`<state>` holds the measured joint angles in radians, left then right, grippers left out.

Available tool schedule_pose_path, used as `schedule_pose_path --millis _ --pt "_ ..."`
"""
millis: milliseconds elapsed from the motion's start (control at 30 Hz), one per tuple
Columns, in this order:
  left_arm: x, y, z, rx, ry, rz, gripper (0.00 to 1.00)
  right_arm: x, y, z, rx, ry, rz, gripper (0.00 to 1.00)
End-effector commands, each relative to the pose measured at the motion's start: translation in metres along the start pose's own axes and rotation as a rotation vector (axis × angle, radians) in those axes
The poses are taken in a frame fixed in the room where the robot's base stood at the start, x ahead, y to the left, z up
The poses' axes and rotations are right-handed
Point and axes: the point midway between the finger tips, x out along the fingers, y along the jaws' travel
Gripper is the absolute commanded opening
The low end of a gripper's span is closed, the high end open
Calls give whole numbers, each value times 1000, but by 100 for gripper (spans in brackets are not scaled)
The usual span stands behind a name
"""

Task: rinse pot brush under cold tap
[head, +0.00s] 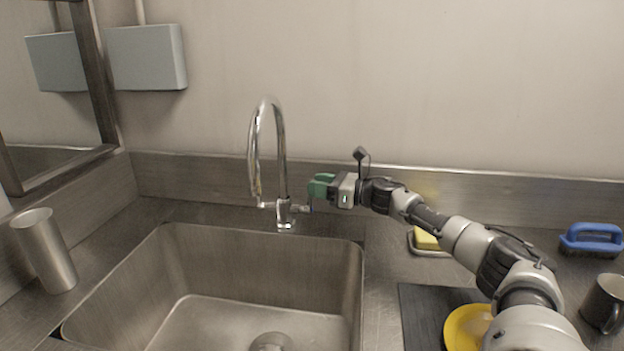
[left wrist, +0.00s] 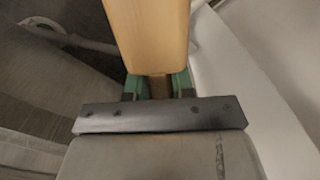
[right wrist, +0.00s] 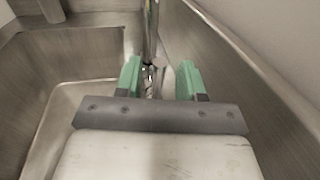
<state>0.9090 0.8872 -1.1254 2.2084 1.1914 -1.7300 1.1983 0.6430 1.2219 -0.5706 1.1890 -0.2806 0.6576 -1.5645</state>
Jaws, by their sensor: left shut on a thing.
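The chrome gooseneck tap (head: 282,160) stands behind the sink (head: 330,237), with its small levers low on the column. No water shows at its spout. My right gripper (head: 318,186) is just right of the tap column, near the right lever. In the right wrist view its green fingers (right wrist: 160,78) are apart and empty, with the tap (right wrist: 150,35) ahead between them. My left gripper (left wrist: 158,86) is outside the head view. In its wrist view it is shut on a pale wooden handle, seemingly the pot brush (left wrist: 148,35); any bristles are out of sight.
A steel cup (head: 45,250) stands left of the sink. On the right are a yellow sponge (head: 427,240) in a dish, a yellow plate (head: 455,328) on a dark mat (head: 418,310), a blue brush (head: 590,238) and a dark mug (head: 603,303). The sink basin looks empty.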

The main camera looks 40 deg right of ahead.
Motion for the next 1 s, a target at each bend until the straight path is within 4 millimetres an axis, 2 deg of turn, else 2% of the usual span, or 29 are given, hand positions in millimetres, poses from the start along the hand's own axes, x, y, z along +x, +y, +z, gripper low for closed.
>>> schedule_pose_path --millis 200,533,800,1000 --pt "-7 0 0 0 0 0 1 18 1 1 -1 0 2 39" --pt "-6 0 0 0 0 0 1 20 0 0 -1 1 1 39" --pt "-6 0 0 0 0 0 1 20 1 0 -1 1 1 0" --pt "-6 0 0 0 0 0 1 20 1 0 -1 1 1 0"
